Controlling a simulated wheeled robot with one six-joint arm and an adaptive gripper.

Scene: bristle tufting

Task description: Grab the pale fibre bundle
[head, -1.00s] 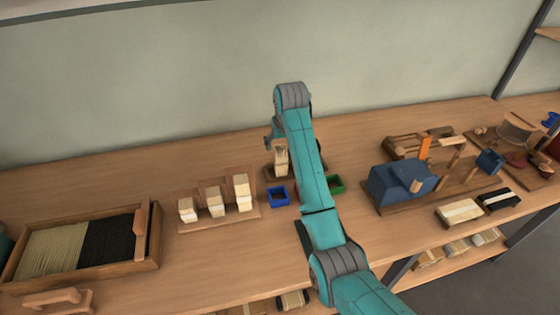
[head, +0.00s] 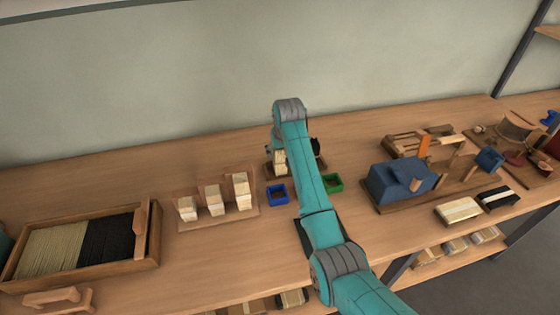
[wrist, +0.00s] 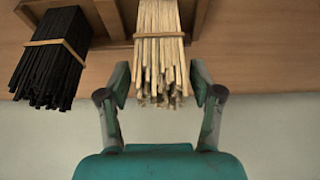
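The pale fibre bundle (wrist: 160,45), tied with a tan band, fills the upper middle of the wrist view, its cut ends facing me. My gripper (wrist: 160,78) is open, with one finger on each side of the bundle's end. Narrow gaps show between the fingers and the fibres. In the head view the pale bundle (head: 280,157) stands in a wooden holder at the back of the bench, partly hidden by my arm; my fingers are hidden there. A black fibre bundle (wrist: 50,58) stands beside it in the wrist view, to the left.
A blue bin (head: 277,195) and a green bin (head: 332,183) sit in front of the holder. A rack of pale blocks (head: 213,200) is to the left, beyond it a tray (head: 150,262) of pale and black fibres. A blue machine (head: 400,182) stands to the right.

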